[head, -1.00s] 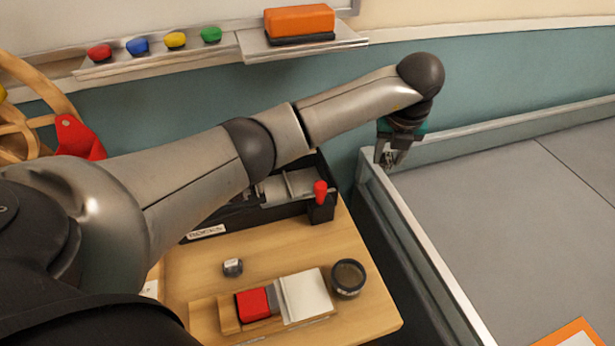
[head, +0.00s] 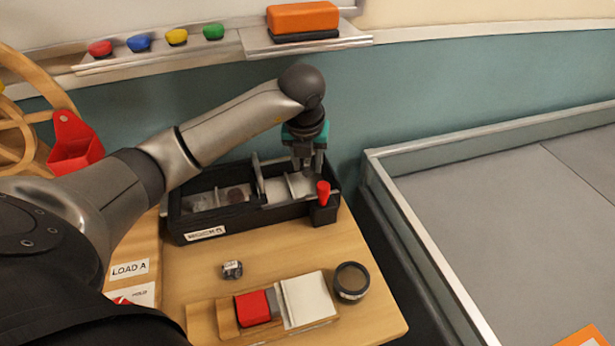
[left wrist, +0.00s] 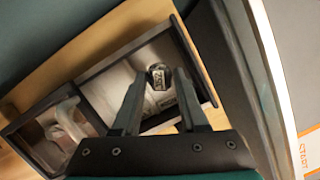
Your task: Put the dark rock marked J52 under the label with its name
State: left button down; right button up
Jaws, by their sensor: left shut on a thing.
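My left gripper (head: 306,168) points down over the right end of the black box labelled ROCKS (head: 205,234). In the left wrist view the gripper (left wrist: 158,78) is shut on a small dark rock (left wrist: 158,74) with a white marking, which I cannot read for certain. Behind the rock are the box's pale compartments (left wrist: 105,90); I cannot tell its exact height above them. Another dark rock (head: 232,270) with a white mark lies on the wooden table in front of the box. A brownish rock (head: 236,194) lies in a left compartment. My right gripper is out of view.
A red-topped post (head: 323,192) stands at the box's front right corner. On the table are a wooden tray with a red block (head: 253,307), a white pad (head: 304,300) and a round dark-rimmed lens (head: 351,281). A grey walled field (head: 500,220) lies to the right.

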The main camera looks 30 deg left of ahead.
aim_at(307, 175)
pick_arm(q)
jog(key=shift+f, duration=0.4)
notch_tip(307, 175, down, 2)
jog(key=shift+f+b, duration=0.1)
jog(key=shift+b, duration=0.3)
jog(key=shift+f, duration=0.4)
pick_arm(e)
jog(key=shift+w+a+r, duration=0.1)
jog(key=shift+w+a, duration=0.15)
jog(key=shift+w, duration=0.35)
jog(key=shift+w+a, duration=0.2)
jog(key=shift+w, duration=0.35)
pick_arm(q)
jog(key=shift+f, duration=0.1)
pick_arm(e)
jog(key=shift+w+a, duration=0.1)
pick_arm(q)
jog(key=c, duration=0.7)
grip_release()
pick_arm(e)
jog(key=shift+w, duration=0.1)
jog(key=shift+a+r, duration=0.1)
